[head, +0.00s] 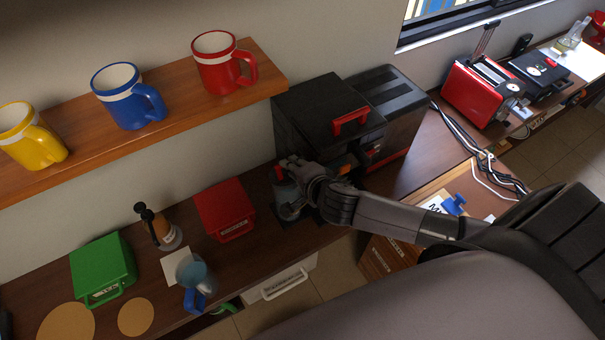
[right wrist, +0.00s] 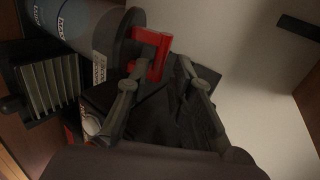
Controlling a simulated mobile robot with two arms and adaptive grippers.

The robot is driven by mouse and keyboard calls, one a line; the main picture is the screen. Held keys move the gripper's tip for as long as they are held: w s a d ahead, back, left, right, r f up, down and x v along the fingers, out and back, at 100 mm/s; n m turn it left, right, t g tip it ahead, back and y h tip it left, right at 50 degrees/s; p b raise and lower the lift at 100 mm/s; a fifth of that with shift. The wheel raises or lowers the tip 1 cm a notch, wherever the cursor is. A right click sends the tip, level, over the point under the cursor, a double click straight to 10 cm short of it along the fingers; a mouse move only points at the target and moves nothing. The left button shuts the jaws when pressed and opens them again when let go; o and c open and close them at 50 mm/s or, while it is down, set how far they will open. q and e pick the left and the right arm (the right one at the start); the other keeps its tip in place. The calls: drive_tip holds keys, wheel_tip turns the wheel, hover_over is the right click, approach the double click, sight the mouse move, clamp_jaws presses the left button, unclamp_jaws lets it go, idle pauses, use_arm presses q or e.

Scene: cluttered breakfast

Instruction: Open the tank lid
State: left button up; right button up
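The tank is a grey-blue cylinder with MAX marks in the right wrist view (right wrist: 72,22). A dark round lid (right wrist: 122,42) with a red handle (right wrist: 164,56) sits against its end. My right gripper (right wrist: 160,66) is open, with its two fingers apart around the red handle; I cannot tell whether either touches it. In the head view my right gripper (head: 292,182) is at the left side of the black coffee machine (head: 310,107), partly covering the tank. My left gripper is not in view.
The machine's top has another red handle (head: 350,121). A red box (head: 224,210), a green box (head: 102,268), a brown bottle (head: 164,234) and a glass jug (head: 197,278) stand on the counter to the left. A shelf (head: 150,118) with three mugs is above.

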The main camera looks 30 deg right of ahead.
drive_tip(key=v, duration=0.6)
drive_tip(key=shift+s+r, duration=0.2)
drive_tip(key=shift+s, duration=0.15)
drive_tip(key=shift+c, duration=0.2)
